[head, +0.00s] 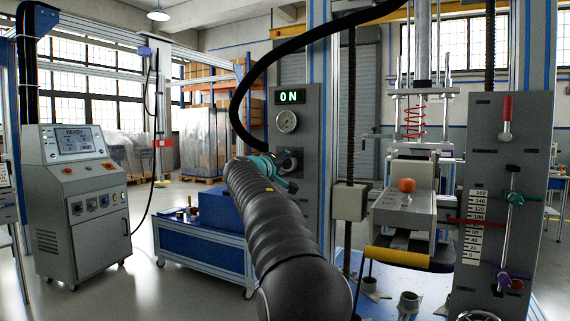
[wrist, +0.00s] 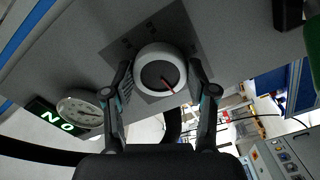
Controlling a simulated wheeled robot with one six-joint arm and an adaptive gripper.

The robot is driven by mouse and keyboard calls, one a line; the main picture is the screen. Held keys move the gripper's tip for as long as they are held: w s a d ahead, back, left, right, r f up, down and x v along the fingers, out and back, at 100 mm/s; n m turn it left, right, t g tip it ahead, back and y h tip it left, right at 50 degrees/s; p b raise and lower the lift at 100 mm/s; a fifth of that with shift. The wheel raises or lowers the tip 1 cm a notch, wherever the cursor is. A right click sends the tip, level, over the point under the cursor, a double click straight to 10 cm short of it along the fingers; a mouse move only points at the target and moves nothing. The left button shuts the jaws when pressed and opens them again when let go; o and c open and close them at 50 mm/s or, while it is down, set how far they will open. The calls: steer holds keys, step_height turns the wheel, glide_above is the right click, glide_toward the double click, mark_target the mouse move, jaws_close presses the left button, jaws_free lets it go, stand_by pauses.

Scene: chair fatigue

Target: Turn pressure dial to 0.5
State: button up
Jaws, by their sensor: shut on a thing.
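The pressure dial (wrist: 160,58) is a round pale knob with a dark centre and a red pointer line. It sits on a dark square plate on the grey panel (head: 306,209). In the wrist view the red line points to the lower right; the plate's marks are too dim to read. My gripper (wrist: 160,75) is shut on the dial, one finger on each side. In the head view my gripper (head: 275,170) is at the panel below the gauge and hides much of the dial.
A round gauge (head: 287,121) and a green "ON" display (head: 289,96) sit above the dial. A black hose curves past the panel. A grey control cabinet (head: 75,205) and blue cart (head: 205,250) stand left.

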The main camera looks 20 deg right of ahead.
steer(key=shift+n+p, duration=0.3)
steer(key=shift+n, duration=1)
steer(key=o, duration=1.2)
steer(key=shift+c, duration=0.2)
steer(key=v, duration=1.2)
steer(key=shift+f+n, duration=0.1)
steer(key=shift+n, duration=0.2)
